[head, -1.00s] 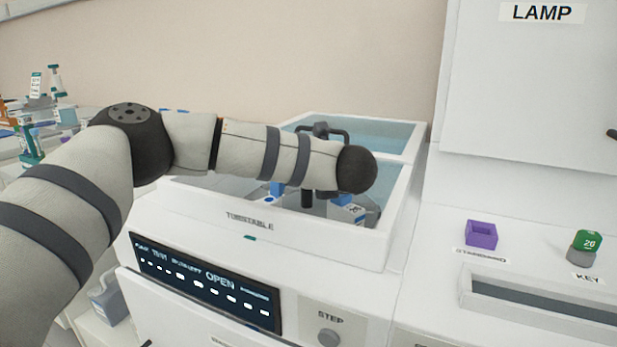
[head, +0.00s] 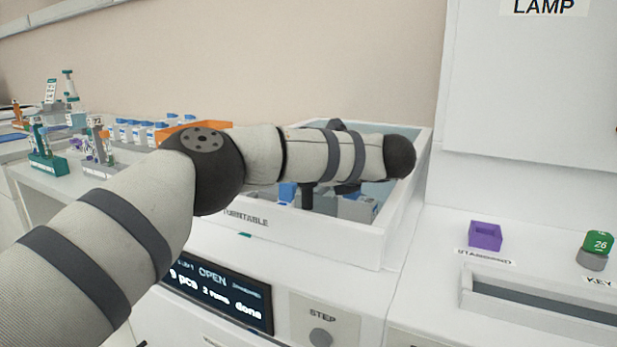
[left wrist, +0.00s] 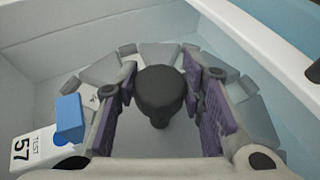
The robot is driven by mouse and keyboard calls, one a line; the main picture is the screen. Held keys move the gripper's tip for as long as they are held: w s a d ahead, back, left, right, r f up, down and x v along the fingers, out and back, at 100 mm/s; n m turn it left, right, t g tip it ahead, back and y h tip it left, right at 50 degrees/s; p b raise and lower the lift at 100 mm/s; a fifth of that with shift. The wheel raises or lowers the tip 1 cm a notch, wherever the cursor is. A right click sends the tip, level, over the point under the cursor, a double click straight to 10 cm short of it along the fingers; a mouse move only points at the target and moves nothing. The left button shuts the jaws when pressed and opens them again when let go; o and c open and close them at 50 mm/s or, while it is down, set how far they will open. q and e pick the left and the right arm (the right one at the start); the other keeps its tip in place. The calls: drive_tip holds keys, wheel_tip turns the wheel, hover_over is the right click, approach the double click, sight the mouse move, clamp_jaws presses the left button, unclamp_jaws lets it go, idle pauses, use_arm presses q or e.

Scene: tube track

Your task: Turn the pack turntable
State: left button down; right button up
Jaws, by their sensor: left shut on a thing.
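The turntable (left wrist: 103,68), a ring of grey wedge segments, lies in a white open-topped bin marked TURNTABLE (head: 330,243). A dark round knob (left wrist: 161,92) stands at its centre in the left wrist view. My left gripper (left wrist: 160,72) has its purple-padded fingers on both sides of the knob and is shut on it. In the head view my arm hides most of the gripper and the knob. A white pack with a blue top, labelled TEST 57 (left wrist: 34,149), sits at the ring's left. My right gripper is not in view.
Below the bin are a display (head: 220,292), reading OPEN, 9 pcs and done, and a STEP button (head: 321,337). A purple holder (head: 485,235) and a green KEY block (head: 598,243) stand at right. Racks of bottles (head: 150,130) stand at back left.

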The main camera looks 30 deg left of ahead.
use_arm(q)
drive_tip(key=shift+f, duration=0.2)
idle(0.4)
drive_tip(key=c, duration=1)
unclamp_jaws()
drive_tip(key=shift+a+r, duration=0.1)
drive_tip(key=v, duration=1.2)
drive_tip(key=shift+r, duration=0.1)
